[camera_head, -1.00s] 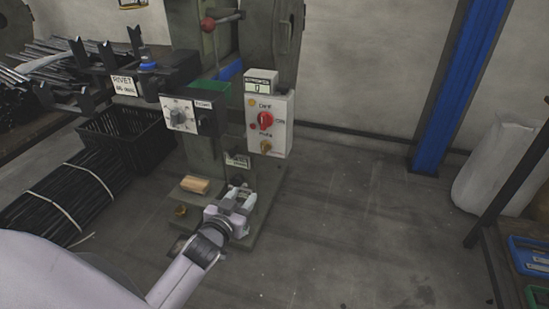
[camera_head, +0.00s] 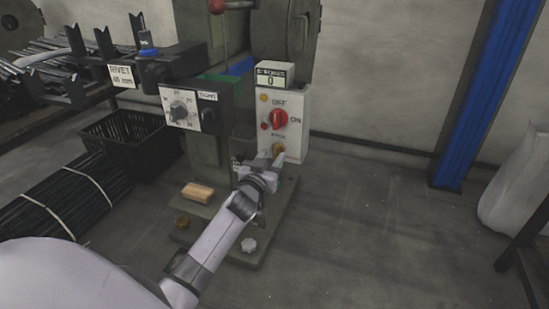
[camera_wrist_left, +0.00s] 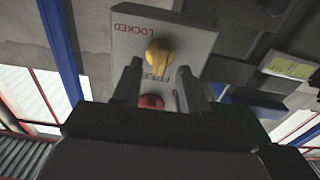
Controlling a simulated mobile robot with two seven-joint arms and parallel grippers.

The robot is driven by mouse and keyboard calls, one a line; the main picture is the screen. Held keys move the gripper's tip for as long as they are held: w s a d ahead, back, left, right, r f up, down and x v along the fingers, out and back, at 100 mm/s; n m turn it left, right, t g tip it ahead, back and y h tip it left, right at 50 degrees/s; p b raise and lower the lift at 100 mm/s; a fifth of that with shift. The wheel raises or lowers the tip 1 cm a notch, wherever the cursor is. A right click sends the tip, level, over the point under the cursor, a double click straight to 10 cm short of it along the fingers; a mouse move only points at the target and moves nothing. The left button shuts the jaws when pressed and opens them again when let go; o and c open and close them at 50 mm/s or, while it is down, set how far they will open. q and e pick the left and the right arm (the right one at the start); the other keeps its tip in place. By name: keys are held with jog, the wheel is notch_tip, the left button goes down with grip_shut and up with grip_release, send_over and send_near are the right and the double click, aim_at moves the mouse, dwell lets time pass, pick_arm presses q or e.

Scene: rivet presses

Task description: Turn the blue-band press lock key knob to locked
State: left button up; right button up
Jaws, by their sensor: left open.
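The lock key knob is a small yellow-brass knob (camera_head: 278,148) low on the front of the press's white control box (camera_head: 298,128). In the left wrist view, the yellow knob (camera_wrist_left: 160,56) stands close ahead, with LOCKED printed upside down beside it and another label partly hidden behind it. Its grip looks roughly upright in that picture; which label it points to is unclear. My left gripper (camera_head: 267,160) is open and empty just in front of the knob. Its two fingers (camera_wrist_left: 160,84) appear below the knob in the wrist view. Contact cannot be seen. My right gripper is not in view.
A red switch (camera_head: 279,119) sits above the knob; its red also shows between my fingers (camera_wrist_left: 151,102). A dial box (camera_head: 187,108) is to the left. A wooden block (camera_head: 197,192) lies on the press base.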

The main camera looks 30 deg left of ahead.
aim_at(276, 152)
pick_arm(q)
jog(key=shift+b+x, duration=0.35)
jog(key=shift+x, duration=1)
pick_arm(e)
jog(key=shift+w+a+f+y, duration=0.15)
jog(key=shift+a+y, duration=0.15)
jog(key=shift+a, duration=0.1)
pick_arm(q)
grip_shut()
